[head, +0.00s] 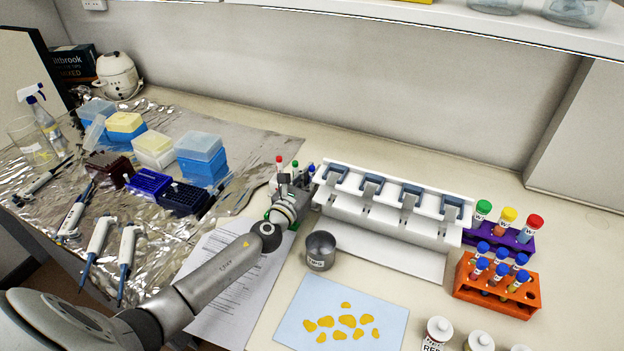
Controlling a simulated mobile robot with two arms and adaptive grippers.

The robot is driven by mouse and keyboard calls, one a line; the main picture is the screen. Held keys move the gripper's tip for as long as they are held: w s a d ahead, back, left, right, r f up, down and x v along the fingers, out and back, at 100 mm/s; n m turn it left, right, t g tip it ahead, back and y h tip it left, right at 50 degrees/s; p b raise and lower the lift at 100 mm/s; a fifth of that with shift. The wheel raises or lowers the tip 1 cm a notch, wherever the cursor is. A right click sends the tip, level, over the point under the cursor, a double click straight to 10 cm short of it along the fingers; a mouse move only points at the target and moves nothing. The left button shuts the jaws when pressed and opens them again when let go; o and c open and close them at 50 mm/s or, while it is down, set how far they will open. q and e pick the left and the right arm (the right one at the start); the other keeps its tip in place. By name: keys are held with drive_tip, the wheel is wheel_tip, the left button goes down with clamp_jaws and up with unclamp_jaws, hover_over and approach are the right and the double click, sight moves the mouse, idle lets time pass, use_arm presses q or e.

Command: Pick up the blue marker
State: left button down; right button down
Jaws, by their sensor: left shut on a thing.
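The blue marker (311,170) stands with its blue cap up, just left of the white rack, in a small group with a red-capped marker (279,161) and a green-capped marker (295,165). My left gripper (302,181) reaches in from the lower left and is shut on the blue marker. The gripper hides the marker's lower part and whatever holds the markers, so I cannot tell if it is lifted. My right gripper is not in view.
The white rack (385,222) stands close right of my left gripper. A grey metal cup (320,252) stands in front. A purple rack (517,244) and an orange rack (497,297) with tubes are at right. Pipettes and tip boxes (202,158) crowd the left.

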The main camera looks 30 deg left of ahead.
use_arm(q)
wheel_tip(320, 180, up, 8)
drive_tip(key=p, duration=0.4)
drive_tip(key=shift+p, duration=0.3)
wheel_tip(320, 180, up, 10)
drive_tip(key=p, duration=0.1)
drive_tip(key=shift+p, duration=0.4)
